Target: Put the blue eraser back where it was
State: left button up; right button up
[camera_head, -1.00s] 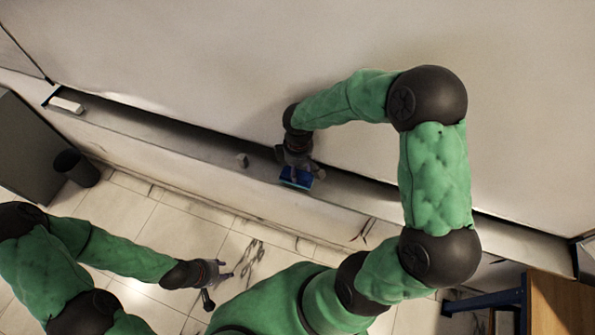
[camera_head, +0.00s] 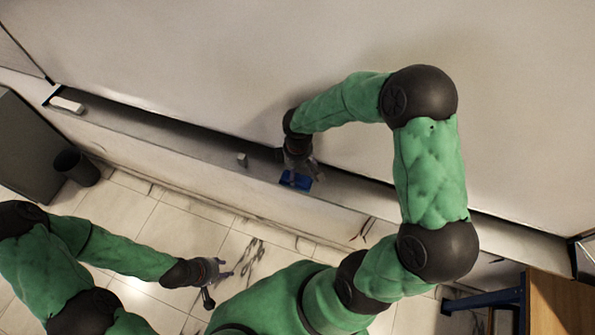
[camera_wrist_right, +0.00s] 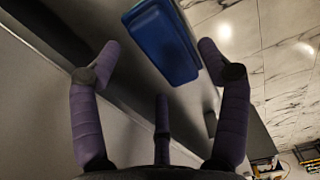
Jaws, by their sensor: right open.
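The blue eraser (camera_head: 295,181) lies on the grey ledge (camera_head: 345,192) under the large white board. In the right wrist view the eraser (camera_wrist_right: 160,38) is a blue block near the top, beyond the fingertips. My right gripper (camera_head: 304,168) is just above and beside the eraser on its board side. Its fingers are spread and empty, with a gap to the eraser in the wrist view (camera_wrist_right: 160,62). My left gripper (camera_head: 219,287) hangs over the tiled floor with its fingers apart and nothing in them.
A small light block (camera_head: 242,160) stands on the ledge left of the eraser. A white object (camera_head: 67,105) lies at the ledge's far left. A dark bin (camera_head: 77,168) stands on the floor. A wooden piece of furniture (camera_head: 560,303) is at lower right.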

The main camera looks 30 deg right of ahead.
aim_at(298, 175)
notch_tip(298, 175, up, 11)
jog(key=shift+b, duration=0.35)
jog(key=shift+f, duration=0.1)
dwell(0.4)
